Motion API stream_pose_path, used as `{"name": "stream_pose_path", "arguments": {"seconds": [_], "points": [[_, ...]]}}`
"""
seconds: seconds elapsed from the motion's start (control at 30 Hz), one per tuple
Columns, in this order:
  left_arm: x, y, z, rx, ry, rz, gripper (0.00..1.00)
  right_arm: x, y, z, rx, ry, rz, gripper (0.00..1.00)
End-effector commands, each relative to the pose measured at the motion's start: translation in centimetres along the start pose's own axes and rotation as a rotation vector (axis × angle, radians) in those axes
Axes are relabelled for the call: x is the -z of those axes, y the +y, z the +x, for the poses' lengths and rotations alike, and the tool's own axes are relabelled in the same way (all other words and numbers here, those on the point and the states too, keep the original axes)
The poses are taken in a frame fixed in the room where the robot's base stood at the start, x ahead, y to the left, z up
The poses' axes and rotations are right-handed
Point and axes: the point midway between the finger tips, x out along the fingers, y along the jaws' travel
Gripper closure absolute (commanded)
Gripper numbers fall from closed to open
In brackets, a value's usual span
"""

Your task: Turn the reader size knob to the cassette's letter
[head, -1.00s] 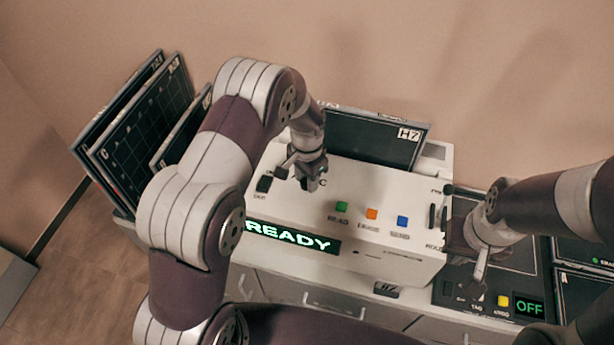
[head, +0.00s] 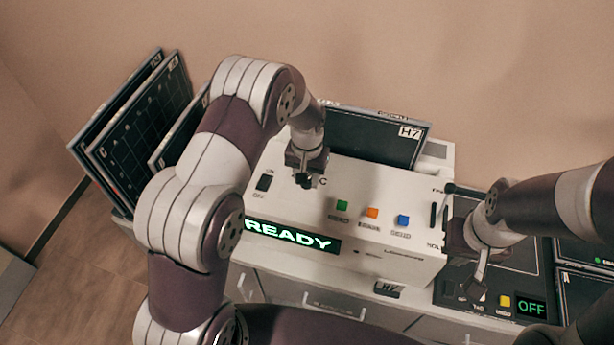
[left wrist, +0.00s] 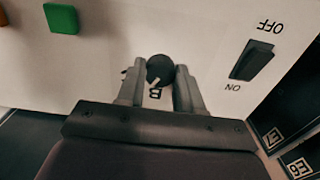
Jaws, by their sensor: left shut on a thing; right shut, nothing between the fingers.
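The reader (head: 300,212) is a white console with a green READY display. Its round black size knob (left wrist: 160,69) sits between the fingers of my left gripper (left wrist: 161,73) in the left wrist view, and they are shut on it. The knob's pale pointer mark lies close to a printed B. In the head view a C shows beside my left gripper (head: 304,181), which mostly hides the knob. A dark cassette (head: 366,138) with an H7 label stands at the reader's back; I see no size letter on it. My right gripper (head: 478,281) is shut and empty at the right.
Green (head: 342,206), orange (head: 372,212) and blue (head: 403,220) buttons line the reader's face. A black ON/OFF rocker switch (head: 263,183) is left of the knob. Several dark cassettes (head: 140,125) stand at the left. A dark panel with an OFF display (head: 531,308) lies at the right.

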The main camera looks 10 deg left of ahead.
Motion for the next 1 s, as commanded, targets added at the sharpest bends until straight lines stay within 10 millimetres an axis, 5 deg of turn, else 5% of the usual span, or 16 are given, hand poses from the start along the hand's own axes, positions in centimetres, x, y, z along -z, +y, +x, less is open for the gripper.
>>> {"name": "stream_pose_path", "arguments": {"seconds": [0.5,1.0], "points": [[0.26,-0.03,-0.23,-0.002,0.008,-0.382,0.95,-0.05,0.00,0.44,0.000,0.000,0.000,1.00],[0.32,-0.04,-0.31,-0.003,0.010,-0.493,0.95,-0.06,0.00,0.51,0.000,0.000,0.000,1.00]]}}
